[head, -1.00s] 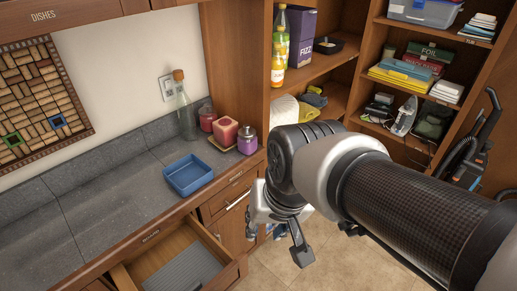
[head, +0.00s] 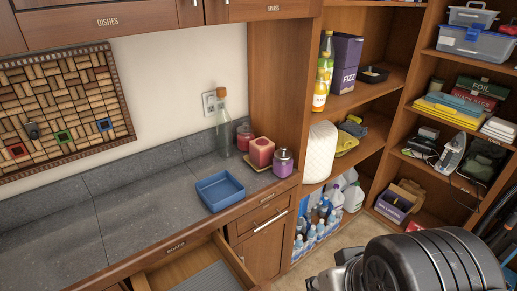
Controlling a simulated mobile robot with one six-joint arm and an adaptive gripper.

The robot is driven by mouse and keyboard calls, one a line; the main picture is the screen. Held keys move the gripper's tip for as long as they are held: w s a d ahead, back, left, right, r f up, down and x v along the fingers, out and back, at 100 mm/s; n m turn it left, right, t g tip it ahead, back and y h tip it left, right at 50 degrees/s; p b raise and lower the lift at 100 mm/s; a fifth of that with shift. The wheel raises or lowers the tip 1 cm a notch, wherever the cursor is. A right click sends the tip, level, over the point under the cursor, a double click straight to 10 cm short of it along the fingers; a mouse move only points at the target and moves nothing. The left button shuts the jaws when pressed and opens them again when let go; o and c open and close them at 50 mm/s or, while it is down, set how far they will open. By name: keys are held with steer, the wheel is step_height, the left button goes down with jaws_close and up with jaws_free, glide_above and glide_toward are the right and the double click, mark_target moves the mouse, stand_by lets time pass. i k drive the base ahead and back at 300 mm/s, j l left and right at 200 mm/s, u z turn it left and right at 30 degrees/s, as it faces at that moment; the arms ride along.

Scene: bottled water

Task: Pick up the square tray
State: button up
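The square tray (head: 239,202) is blue, shallow and open-topped. It sits on the grey counter near its front edge, left of the candles, and looks empty. My arm fills the lower right corner of the head view. Only a small grey part of what seems to be my gripper (head: 342,276) shows at the bottom edge, well to the right of and below the tray. Its fingers are cut off by the frame, so I cannot see whether it is open or shut.
A corked glass bottle (head: 223,125), a red jar (head: 244,138), a red candle (head: 261,152) and a purple jar (head: 283,164) stand right of the tray. An open drawer (head: 180,272) juts out below the counter. The counter (head: 60,238) is clear to the left.

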mark_target(219, 192)
steer(key=i+j+z, duration=0.15)
steer(key=i+z, duration=0.2)
steer(key=i+j+z, duration=0.3)
steer(key=i, duration=0.2)
